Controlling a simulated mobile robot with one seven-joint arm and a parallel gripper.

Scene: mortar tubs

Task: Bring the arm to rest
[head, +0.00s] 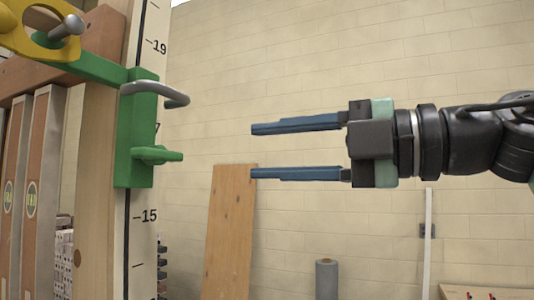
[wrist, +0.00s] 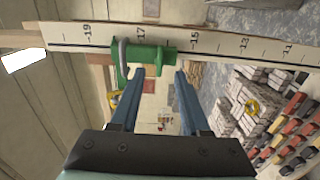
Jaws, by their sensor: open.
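My gripper (head: 252,151) points left in the head view, its two blue fingers apart with nothing between them. The wrist view also shows the open fingers (wrist: 165,72). To its left, apart from the fingertips in the head view, a green clamp (head: 137,130) sits on an upright board marked with numbers (head: 143,230). The clamp has a grey bent handle and a green peg. In the wrist view the green clamp (wrist: 150,54) and the numbered board (wrist: 220,45) lie beyond the fingertips.
A yellow fitting (head: 40,35) joins the clamp by a green bar at upper left. A wooden plank (head: 230,230) leans on the block wall, with a grey roll (head: 326,278) beside it. Stacked bags (wrist: 235,112) show at right in the wrist view. Space around my gripper looks clear.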

